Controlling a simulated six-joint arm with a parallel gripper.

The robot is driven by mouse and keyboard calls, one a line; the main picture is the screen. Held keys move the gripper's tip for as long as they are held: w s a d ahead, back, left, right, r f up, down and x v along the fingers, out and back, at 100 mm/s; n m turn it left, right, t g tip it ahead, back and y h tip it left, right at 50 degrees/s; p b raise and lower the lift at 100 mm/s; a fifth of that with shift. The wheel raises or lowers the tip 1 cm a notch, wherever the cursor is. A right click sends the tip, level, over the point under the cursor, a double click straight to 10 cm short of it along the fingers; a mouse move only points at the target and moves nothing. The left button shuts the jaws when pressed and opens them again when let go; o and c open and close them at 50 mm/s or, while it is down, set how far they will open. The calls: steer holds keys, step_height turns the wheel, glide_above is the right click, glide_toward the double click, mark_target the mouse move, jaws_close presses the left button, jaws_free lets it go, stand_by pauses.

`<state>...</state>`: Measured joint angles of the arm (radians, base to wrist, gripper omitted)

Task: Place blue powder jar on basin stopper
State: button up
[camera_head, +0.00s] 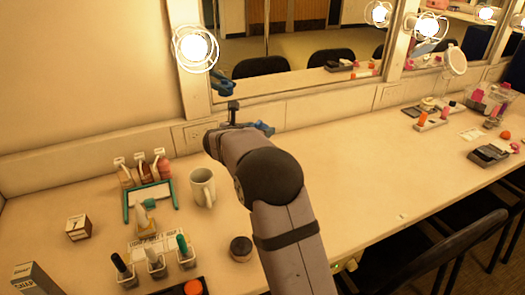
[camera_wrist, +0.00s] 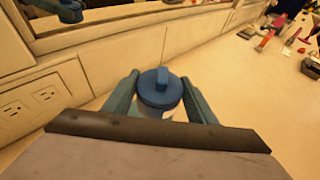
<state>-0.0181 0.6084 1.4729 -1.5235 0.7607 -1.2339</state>
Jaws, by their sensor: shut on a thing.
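The blue powder jar (camera_wrist: 160,94), with a round blue lid and a raised grip on top, is between the two teal fingers of my gripper (camera_wrist: 161,100) in the wrist view. My gripper is shut on it; the jar's lower body is mostly hidden by my wrist. In the head view my arm covers most of the gripper, and only a bit of blue (camera_head: 265,128) shows beside its end, near the wall below the mirror.
A white mug (camera_head: 202,188) stands left of my arm, and a small dark-topped round pot (camera_head: 241,249) stands near it. Bottles, a teal frame (camera_head: 150,194) and a brush holder crowd the left counter. The counter right of my arm is largely clear. A mirror rises behind.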

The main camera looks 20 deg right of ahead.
steer(key=shift+w+a, duration=0.15)
steer(key=shift+a, duration=0.05)
steer(key=shift+f+b, duration=0.7)
steer(key=shift+f, duration=4.35)
steer(key=shift+f, duration=0.1)
steer(key=shift+f, duration=0.1)
steer(key=o, duration=1.2)
